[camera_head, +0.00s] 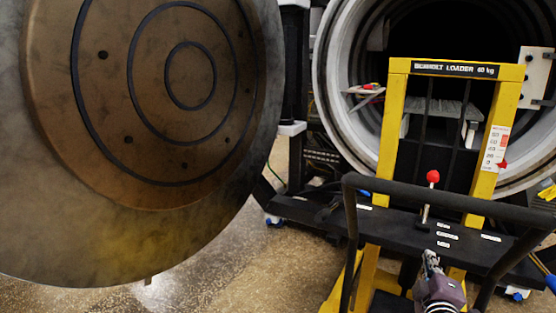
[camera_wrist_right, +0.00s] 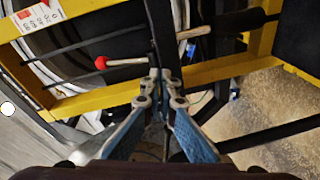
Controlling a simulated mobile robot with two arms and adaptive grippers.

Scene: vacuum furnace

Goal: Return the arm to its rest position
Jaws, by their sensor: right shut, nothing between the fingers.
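My right gripper (camera_head: 432,262) shows at the bottom of the head view, in front of the yellow loader (camera_head: 393,120). It also shows in the right wrist view (camera_wrist_right: 165,75), with its fingertips together and nothing between them. The loader's lever with a red knob (camera_head: 433,177) stands just beyond the gripper. In the right wrist view the red knob (camera_wrist_right: 101,62) is left of the fingertips, and I cannot tell whether the gripper touches the lever. My left gripper is not in view.
The round furnace door (camera_head: 165,120) stands open and fills the left. The furnace opening (camera_head: 345,90) is behind the loader, with a grey shelf (camera_head: 440,108) inside. The loader's black handlebar (camera_head: 440,195) runs close around my right gripper. Speckled floor (camera_head: 215,270) is free below the door.

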